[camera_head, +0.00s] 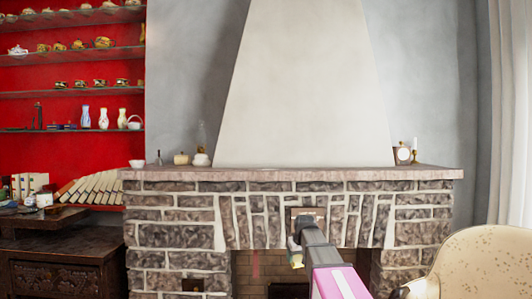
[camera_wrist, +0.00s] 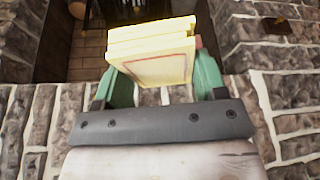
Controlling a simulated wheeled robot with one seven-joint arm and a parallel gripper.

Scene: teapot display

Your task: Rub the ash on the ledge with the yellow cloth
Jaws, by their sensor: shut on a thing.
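The yellow cloth (camera_wrist: 152,62) looks like a thick folded pad with a thin reddish line on its face. My gripper (camera_wrist: 157,80) is shut on it, with a green finger at each side. In the head view my gripper (camera_head: 296,253) is in front of the stone fireplace, below the ledge (camera_head: 290,175), and only a little yellow shows beside it. The ledge is a long pinkish-brown mantel across the stonework. I cannot make out the ash on it for certain.
A teapot-like pot (camera_head: 181,159), a lamp (camera_head: 201,158) and a white bowl (camera_head: 137,163) stand on the ledge's left end. A clock (camera_head: 402,153) and a candlestick (camera_head: 414,151) stand at its right. The ledge's middle looks clear. A spotted chair (camera_head: 485,265) is at lower right.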

